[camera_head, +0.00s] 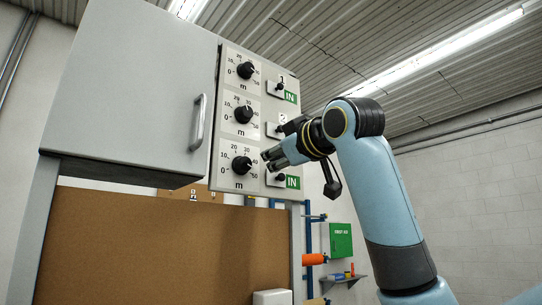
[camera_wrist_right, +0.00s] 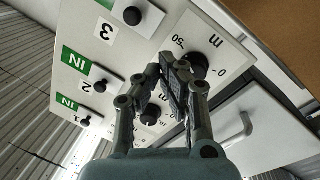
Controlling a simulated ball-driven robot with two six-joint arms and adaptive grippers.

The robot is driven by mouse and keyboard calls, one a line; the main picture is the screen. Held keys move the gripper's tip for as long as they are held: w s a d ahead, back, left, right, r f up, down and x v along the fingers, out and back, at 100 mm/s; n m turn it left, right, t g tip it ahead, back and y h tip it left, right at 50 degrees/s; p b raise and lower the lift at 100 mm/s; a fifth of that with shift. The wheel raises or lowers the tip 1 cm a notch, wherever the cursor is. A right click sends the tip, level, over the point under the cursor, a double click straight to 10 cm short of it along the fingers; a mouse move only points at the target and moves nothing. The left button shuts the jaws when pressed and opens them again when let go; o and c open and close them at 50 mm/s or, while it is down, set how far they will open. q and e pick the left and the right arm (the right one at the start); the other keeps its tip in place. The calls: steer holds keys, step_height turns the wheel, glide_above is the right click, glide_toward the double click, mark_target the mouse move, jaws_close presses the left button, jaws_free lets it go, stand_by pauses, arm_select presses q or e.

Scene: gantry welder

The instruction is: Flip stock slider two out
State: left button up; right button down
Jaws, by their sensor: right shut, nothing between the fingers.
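Stock slider two (camera_head: 279,128) is a small black knob on a white plate in the panel's middle row. My right gripper partly covers its surroundings in the head view. In the right wrist view slider two (camera_wrist_right: 101,86) shows upside down, with a green IN label (camera_wrist_right: 75,60) beside it. My right gripper (camera_head: 267,159) is shut and empty, in front of the panel below slider two, near the bottom dial. In the wrist view its fingertips (camera_wrist_right: 170,62) overlap the bottom dial (camera_wrist_right: 193,66); I cannot tell whether they touch it. My left gripper is not in view.
Slider one (camera_head: 279,86) above and slider three (camera_head: 280,178) below both show green IN labels. Three dials (camera_head: 243,114) stand to their left. A grey cabinet door with a handle (camera_head: 198,121) is left of the panel. The room right of the panel is open.

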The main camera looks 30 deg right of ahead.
steer(key=s+r+t, duration=0.2)
steer(key=s+r, duration=0.4)
steer(key=r, duration=0.6)
steer(key=shift+r+n+t, duration=0.4)
steer(key=shift+w+d, duration=0.1)
